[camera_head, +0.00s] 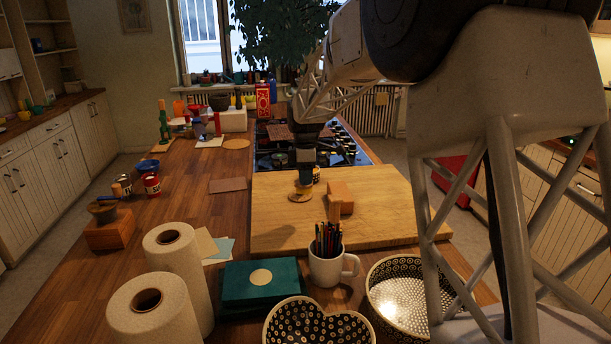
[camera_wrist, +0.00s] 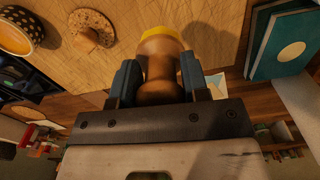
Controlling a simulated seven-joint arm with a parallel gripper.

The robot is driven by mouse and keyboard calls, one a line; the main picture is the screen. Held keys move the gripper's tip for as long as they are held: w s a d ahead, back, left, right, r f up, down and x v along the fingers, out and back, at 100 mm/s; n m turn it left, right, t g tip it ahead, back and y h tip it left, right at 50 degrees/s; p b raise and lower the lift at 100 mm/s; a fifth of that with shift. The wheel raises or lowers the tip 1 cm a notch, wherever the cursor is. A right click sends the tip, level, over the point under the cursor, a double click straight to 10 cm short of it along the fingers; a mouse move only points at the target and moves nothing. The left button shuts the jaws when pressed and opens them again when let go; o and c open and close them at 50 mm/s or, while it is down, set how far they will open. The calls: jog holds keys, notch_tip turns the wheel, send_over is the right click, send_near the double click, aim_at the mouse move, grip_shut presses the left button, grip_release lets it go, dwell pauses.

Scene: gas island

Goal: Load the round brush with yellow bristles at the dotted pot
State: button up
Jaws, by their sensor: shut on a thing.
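My gripper (camera_wrist: 158,85) is shut on the round brush (camera_wrist: 160,60), gripping its turned wooden handle between both fingers. The yellow bristles (camera_wrist: 161,33) point away from the gripper, towards the cutting board. In the head view my gripper (camera_head: 305,175) is low over the board, and the brush (camera_head: 304,188) shows just below it. The dotted pot (camera_wrist: 30,18) is dark with light dots, open, with an orange-yellow inside. It also shows in the head view (camera_head: 317,174), partly behind my gripper. The brush is apart from the pot.
A round cork piece with a knob (camera_wrist: 92,32) lies on the cutting board (camera_head: 390,205) near the pot. A wooden block (camera_head: 341,194) stands right of my gripper. A mug of pencils (camera_head: 328,262), a green box (camera_head: 262,283) and dotted bowls (camera_head: 392,284) are nearer.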

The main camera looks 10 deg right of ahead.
jog(key=o, duration=0.4)
jog(key=shift+c, duration=1.5)
jog(key=w+d, duration=0.3)
jog(key=w, duration=1)
jog(key=w+d+r, duration=0.1)
jog(key=w+d, duration=0.2)
jog(key=w, duration=0.9)
jog(key=shift+w+r, duration=0.15)
jog(key=shift+w, duration=0.25)
